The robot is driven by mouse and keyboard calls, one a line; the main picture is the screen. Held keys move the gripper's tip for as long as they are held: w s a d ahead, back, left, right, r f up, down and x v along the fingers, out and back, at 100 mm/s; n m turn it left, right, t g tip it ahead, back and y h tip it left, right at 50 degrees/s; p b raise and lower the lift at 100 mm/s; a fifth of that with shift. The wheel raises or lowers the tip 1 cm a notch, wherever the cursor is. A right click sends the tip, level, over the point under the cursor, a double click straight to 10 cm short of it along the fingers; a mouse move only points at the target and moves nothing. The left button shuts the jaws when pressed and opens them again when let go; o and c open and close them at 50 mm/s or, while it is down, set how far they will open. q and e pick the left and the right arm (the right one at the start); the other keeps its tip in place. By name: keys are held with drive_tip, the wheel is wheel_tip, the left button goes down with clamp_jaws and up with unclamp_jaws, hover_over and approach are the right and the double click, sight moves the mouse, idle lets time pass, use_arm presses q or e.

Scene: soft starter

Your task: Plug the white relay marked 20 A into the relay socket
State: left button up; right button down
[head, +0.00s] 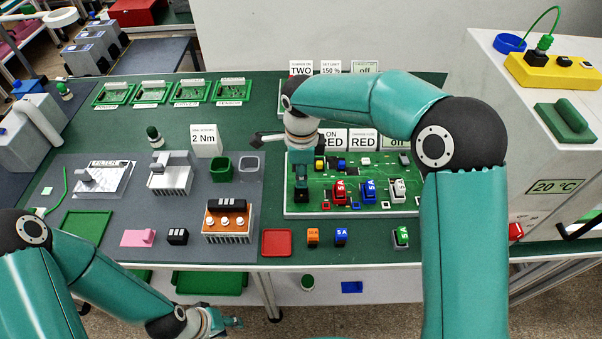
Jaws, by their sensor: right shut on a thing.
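My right gripper (301,186) points down over the left part of the green circuit board (325,208). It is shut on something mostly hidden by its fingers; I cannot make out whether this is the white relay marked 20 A. The relay socket is not clearly visible; the area under the gripper is covered. A white block (398,190) with a marking I cannot read stands on the board's right part, beside a blue 5 A block (369,191) and a red block (339,192). My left gripper (226,321) is low at the front, away from the board; its finger opening is unclear.
A grey mat (120,215) with modules is at left. Signs stand behind the board. A white cabinet (490,100) is at right.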

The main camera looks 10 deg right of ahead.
idle(0.6)
drive_tip(key=shift+f+b, duration=1.25)
drive_tip(key=shift+f, duration=0.1)
drive_tip(key=c, duration=0.9)
unclamp_jaws()
drive_tip(key=shift+r, duration=0.1)
wheel_tip(320, 180, up, 12)
drive_tip(key=shift+f, duration=0.1)
